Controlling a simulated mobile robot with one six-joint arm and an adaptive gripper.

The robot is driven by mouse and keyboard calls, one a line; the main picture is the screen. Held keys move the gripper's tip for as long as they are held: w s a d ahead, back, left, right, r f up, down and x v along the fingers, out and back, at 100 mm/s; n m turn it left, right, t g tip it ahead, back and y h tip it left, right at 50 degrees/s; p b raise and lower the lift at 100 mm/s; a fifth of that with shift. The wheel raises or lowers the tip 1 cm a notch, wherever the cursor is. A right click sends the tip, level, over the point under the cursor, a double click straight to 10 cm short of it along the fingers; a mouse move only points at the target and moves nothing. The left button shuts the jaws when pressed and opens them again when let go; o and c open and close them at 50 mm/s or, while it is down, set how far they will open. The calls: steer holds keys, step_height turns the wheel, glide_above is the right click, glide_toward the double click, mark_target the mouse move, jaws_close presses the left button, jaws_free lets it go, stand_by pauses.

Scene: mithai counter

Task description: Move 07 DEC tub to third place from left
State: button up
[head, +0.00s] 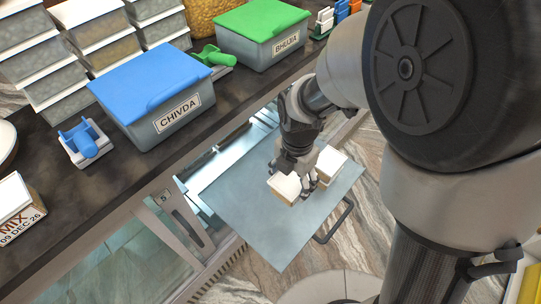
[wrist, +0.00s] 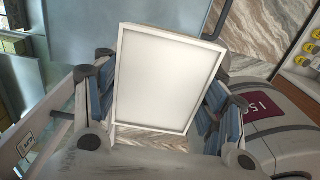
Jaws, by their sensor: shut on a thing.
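My gripper (head: 306,176) is shut on a white-lidded tub (head: 284,187), held over the lowered grey panel. The tub's pale lid and yellowish side show on both sides of my fingers in the head view; its middle is hidden. In the wrist view its broad white lid (wrist: 168,78) fills the space between the fingers, slightly tilted. No date is readable on the held tub. Another tub (head: 21,222), labelled MIX 09 DEC 26, stands on the counter at the far left, partly cut off.
The grey panel (head: 240,215) with a dark handle hangs open below the dark counter (head: 60,195). On the counter are a blue-lidded CHIVDA box (head: 150,90), a green-lidded BHUJIA box (head: 265,30), a blue scoop (head: 85,140), a green scoop (head: 215,57) and stacked white-lidded tubs (head: 65,90).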

steer(key=shift+s+f, duration=0.2)
steer(key=shift+f, duration=0.1)
step_height(320, 180, down, 20)
steer(key=b, duration=0.6)
steer(key=shift+w+r, duration=0.1)
steer(key=shift+f+b, duration=0.2)
steer(key=shift+b, duration=0.15)
steer(key=o, duration=1.2)
steer(key=shift+c, duration=0.2)
step_height(320, 180, up, 13)
steer(key=p, duration=0.4)
steer(key=shift+f+p, duration=0.15)
steer(key=shift+p, duration=0.15)
